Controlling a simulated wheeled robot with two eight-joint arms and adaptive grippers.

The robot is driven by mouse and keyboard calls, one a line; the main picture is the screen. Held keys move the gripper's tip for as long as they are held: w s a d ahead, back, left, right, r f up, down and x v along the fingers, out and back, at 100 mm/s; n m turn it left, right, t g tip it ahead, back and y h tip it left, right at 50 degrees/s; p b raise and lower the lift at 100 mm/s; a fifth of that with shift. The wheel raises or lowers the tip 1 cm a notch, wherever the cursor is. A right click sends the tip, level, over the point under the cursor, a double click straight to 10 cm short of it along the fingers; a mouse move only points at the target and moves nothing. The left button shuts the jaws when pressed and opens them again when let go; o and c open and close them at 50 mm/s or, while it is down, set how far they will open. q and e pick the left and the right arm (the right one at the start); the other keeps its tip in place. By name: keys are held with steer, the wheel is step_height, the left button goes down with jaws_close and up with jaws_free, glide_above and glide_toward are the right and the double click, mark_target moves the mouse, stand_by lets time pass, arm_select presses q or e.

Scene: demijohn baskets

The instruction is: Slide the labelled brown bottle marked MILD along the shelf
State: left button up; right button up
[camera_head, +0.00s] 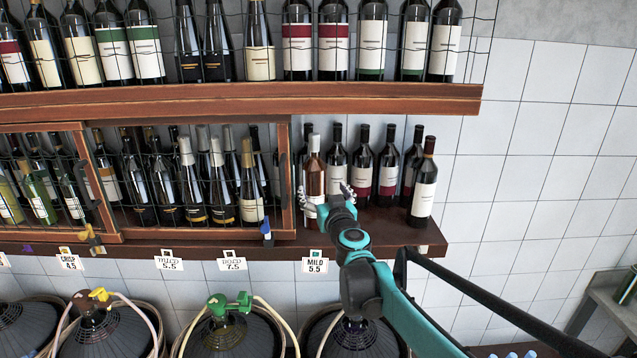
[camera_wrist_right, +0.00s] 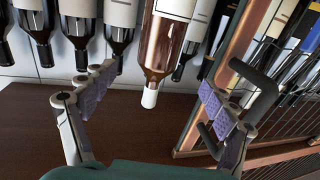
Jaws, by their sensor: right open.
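The brown bottle (camera_head: 314,172) has a white cap and stands upright on the lower wooden shelf (camera_head: 405,232), above the MILD 5.5 tag (camera_head: 316,267). My right gripper (camera_head: 325,194) is in front of it, open, with one finger to each side. In the right wrist view the brown bottle (camera_wrist_right: 166,45) appears neck down between the open fingers (camera_wrist_right: 157,88), with a gap on both sides. My left gripper is not in view.
Dark bottles with pale labels (camera_head: 361,165) stand close on the right; the last one (camera_head: 424,185) is near the shelf's right end. A wooden lattice door (camera_head: 286,180) is close on the left. An upper shelf (camera_head: 380,98) full of bottles hangs above. Demijohns (camera_head: 105,335) stand below.

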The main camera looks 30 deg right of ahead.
steer(key=shift+v, duration=0.9)
steer(key=shift+s, duration=0.15)
steer(key=p+v, duration=0.2)
steer(key=v, duration=0.4)
steer(key=shift+s+a, duration=0.15)
steer(key=shift+s, duration=0.2)
stand_by(0.4)
steer(key=p+v, duration=0.3)
steer(key=v, duration=0.4)
stand_by(0.6)
stand_by(0.3)
